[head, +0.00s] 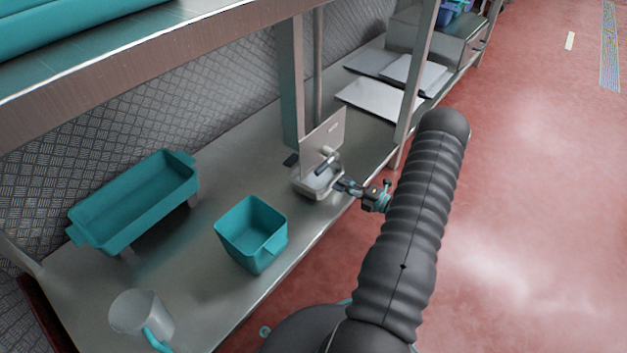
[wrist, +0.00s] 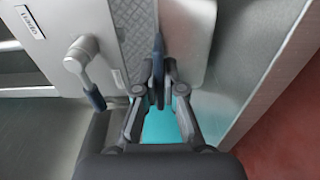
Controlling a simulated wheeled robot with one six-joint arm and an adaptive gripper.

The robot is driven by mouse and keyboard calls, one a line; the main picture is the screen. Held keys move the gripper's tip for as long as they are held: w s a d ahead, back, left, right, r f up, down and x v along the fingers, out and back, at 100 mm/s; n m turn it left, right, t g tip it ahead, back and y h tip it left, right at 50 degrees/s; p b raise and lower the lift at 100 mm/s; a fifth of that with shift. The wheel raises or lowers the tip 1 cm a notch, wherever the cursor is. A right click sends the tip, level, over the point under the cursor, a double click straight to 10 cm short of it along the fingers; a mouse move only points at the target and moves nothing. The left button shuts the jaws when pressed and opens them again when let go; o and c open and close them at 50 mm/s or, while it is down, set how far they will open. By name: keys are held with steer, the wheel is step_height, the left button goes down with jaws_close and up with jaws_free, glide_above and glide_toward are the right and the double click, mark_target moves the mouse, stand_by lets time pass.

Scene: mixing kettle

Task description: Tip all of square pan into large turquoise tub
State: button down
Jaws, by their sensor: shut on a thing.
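The square pan (head: 308,190) is a small pale metal pan at the middle of the lower metal shelf in the head view. Something light shows inside it, too small to tell. My gripper (head: 345,186) is at the pan's right side. In the wrist view my gripper (wrist: 160,75) is shut on a thin dark blue upright piece, seemingly the pan's handle. I cannot tell whether the pan rests on the shelf or is slightly lifted. The large turquoise tub (head: 135,208) is long, with end handles, raised on supports at the far left, apart from the pan.
A smaller turquoise tub (head: 262,250) stands between the pan and the large tub. A grey upright panel (head: 328,138) with a lever stands close behind the pan. A clear jug (head: 138,312) is at the lower left. Shelf posts (head: 291,85) and an upper shelf limit room above.

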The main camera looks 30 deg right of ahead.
steer(key=shift+r+p, duration=1.2)
steer(key=shift+r, duration=0.85)
steer(key=shift+f, duration=0.1)
